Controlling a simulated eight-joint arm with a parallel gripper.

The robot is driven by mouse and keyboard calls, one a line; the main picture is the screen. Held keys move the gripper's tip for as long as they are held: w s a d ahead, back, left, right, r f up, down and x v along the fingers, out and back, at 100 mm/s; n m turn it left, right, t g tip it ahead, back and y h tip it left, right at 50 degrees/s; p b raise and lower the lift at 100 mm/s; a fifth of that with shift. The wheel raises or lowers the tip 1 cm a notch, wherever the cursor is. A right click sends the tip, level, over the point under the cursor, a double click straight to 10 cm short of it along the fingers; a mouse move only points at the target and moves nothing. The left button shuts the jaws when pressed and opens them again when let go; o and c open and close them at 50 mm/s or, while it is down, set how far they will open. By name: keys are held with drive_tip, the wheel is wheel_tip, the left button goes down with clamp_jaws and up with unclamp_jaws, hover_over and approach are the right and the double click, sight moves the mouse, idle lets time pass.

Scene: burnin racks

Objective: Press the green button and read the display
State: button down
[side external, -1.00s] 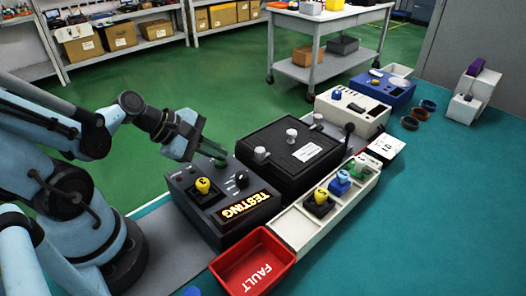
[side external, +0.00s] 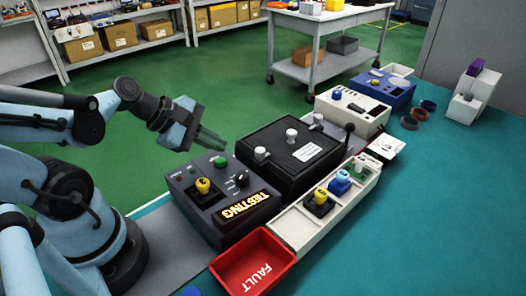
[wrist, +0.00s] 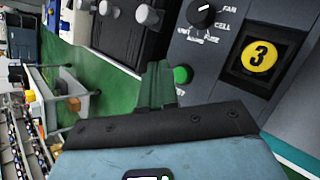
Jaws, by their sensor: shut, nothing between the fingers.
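The dark grey tester box (side external: 190,184) stands on the bench in front of my arm. Its green button (side external: 220,161) is at the back of its top and also shows in the wrist view (wrist: 182,74). The display (side external: 243,206) on its front is lit and reads "TESTING". My gripper (side external: 222,147) is shut and empty. In the side view it is above and behind the green button, apart from it.
A black knob (side external: 240,179) is beside the button. A black box with grey handles (side external: 292,155) stands to the right. A white tray (side external: 290,226) holds several coloured pieces. A red FAULT bin (side external: 285,247) is at the front.

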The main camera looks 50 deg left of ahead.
sight(221, 164)
drive_tip(key=shift+r, duration=2.05)
drive_tip(key=m, duration=0.3)
drive_tip(key=shift+s+d+f+g+y, duration=0.1)
drive_tip(key=shift+d+f+g+y, duration=0.15)
drive_tip(key=shift+f+g+y, duration=0.05)
drive_tip(key=m, duration=0.4)
drive_tip(key=m+y, duration=0.1)
drive_tip(key=m, duration=0.1)
drive_tip(key=shift+d+f+m+g, duration=0.25)
drive_tip(key=shift+f+m+g, duration=0.05)
drive_tip(key=shift+f+g, duration=0.1)
drive_tip(key=m, duration=0.4)
drive_tip(key=m+y, duration=0.1)
drive_tip(key=m, duration=0.1)
drive_tip(key=shift+w+d, duration=0.15)
drive_tip(key=shift+w, duration=0.1)
drive_tip(key=m, duration=0.2)
drive_tip(key=shift+w+d+r+m, duration=0.1)
drive_tip(key=shift+w+r+m, duration=0.05)
drive_tip(key=shift+m, duration=0.25)
drive_tip(key=m, duration=0.2)
drive_tip(key=m+y, duration=0.1)
drive_tip(key=shift+w+r+m, duration=0.2)
drive_tip(key=shift+w+m, duration=0.05)
drive_tip(key=shift+m, duration=0.15)
